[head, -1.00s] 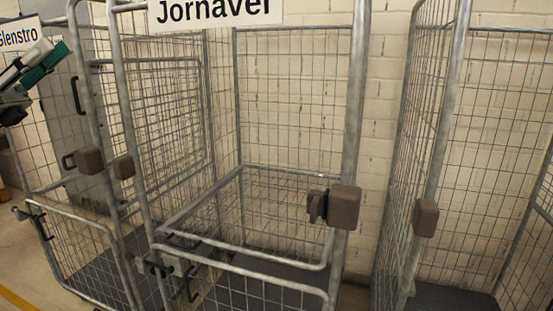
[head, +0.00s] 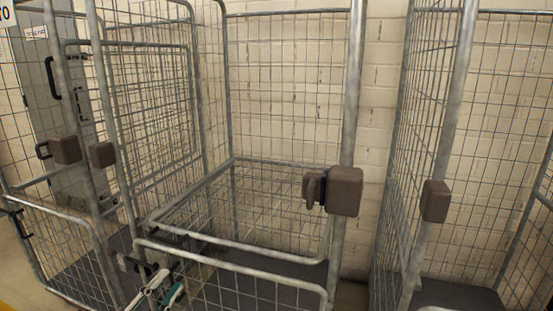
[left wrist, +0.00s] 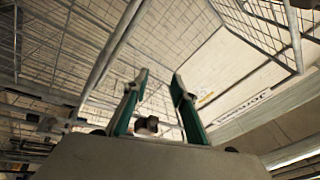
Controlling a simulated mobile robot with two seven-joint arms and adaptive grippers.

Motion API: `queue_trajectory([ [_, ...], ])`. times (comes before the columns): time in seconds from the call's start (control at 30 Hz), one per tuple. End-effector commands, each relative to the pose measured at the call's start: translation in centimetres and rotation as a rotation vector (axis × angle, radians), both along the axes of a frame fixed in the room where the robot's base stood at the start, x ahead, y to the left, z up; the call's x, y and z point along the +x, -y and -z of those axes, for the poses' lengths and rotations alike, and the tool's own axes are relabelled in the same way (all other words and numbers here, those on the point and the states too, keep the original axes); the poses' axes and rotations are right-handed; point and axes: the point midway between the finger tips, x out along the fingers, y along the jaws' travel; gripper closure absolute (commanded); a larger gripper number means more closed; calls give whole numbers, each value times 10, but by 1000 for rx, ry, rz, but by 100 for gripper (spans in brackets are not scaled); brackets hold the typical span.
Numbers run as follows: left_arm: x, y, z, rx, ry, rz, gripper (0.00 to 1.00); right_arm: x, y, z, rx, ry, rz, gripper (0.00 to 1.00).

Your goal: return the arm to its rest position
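My left gripper (head: 160,287) shows at the bottom edge of the head view, with green and pale fingers pointing up. It appears in front of the low front gate of the middle roll cage (head: 232,252); whether it touches the bars I cannot tell. In the left wrist view, the two green fingers of the left gripper (left wrist: 160,76) stand apart with nothing between them. The rest of the left arm is out of the head view. My right gripper is in neither view.
A left roll cage (head: 72,218) and a right roll cage (head: 447,105) flank the middle one. Brown blocks (head: 346,191) stick out from the posts. The middle cage looks empty. A name sign (left wrist: 243,105) shows in the left wrist view. A brick wall (head: 285,75) stands behind.

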Motion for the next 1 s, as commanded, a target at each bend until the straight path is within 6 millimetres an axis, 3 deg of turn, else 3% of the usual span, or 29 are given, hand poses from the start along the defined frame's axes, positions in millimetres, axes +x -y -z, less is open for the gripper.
queue_trajectory([
  [0.03, -19, 7, 40, -58, -105, -10, 74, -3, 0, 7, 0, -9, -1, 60],
  [0.2, -85, 24, 135, -252, -428, -72, 74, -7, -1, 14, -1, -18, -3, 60],
  [0.3, -130, 33, 181, -359, -610, -120, 74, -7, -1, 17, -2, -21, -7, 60],
  [0.5, -211, 47, 241, -525, -903, -218, 74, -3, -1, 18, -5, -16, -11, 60],
  [0.67, -273, 56, 272, -637, -1100, -304, 74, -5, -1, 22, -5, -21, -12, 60],
  [0.73, -265, 55, 252, -648, -1077, -298, 74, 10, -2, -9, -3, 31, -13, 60],
  [1.0, -257, 55, 215, -667, -1045, -292, 74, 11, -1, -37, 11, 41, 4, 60],
])
